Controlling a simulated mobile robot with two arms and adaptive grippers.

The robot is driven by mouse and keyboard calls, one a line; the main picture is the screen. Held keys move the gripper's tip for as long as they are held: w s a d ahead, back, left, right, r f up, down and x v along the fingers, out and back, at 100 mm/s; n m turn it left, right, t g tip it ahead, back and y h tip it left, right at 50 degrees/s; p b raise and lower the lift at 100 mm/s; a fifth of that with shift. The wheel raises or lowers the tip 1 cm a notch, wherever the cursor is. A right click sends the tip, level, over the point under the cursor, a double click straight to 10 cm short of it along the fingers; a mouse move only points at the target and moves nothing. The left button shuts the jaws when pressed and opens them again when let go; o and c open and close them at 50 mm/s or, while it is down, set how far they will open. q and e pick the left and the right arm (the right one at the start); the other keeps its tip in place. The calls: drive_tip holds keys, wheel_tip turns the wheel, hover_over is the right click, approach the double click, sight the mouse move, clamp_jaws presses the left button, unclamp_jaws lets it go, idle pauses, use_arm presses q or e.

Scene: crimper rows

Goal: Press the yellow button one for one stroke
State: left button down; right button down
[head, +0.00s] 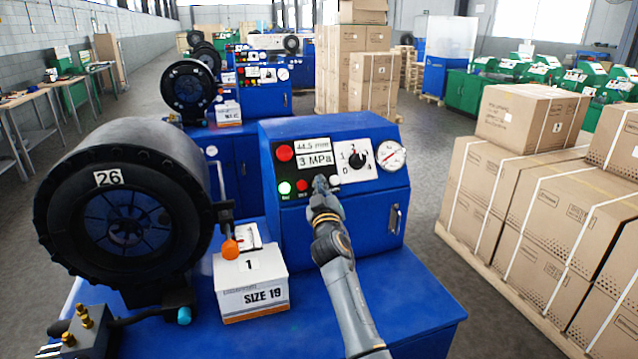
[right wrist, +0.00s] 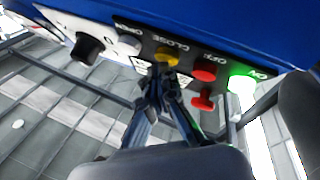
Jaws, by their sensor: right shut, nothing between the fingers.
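The yellow button (right wrist: 166,56), labelled CLOSE, sits on the black strip of the blue crimper's control panel. In the head view it is hidden behind my right gripper (head: 320,185). In the right wrist view, my right gripper (right wrist: 160,78) is shut and empty, its tips just in front of the yellow button. I cannot tell whether they touch it. The crimper's display (head: 314,153) reads 44.5 mm and 3 MPa. The green button (head: 285,188) glows, with a red button (head: 302,186) beside it. My left gripper is not in view.
A white button (head: 336,181) and a dial (head: 357,158) lie right of the gripper. A gauge (head: 391,156) is farther right. A SIZE 19 box (head: 250,285) and a black crimping head (head: 125,205) stand left. Cartons (head: 540,210) stack at the right.

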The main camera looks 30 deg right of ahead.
drive_tip(key=shift+s+a+r+p, duration=0.15)
drive_tip(key=shift+s+r+p, duration=0.2)
drive_tip(key=shift+s+p, duration=0.35)
drive_tip(key=s+r+p, duration=0.1)
drive_tip(key=s+p, duration=0.1)
drive_tip(key=s+a+r+p, duration=0.1)
drive_tip(key=s+p, duration=0.1)
drive_tip(key=shift+r, duration=0.4)
idle(0.7)
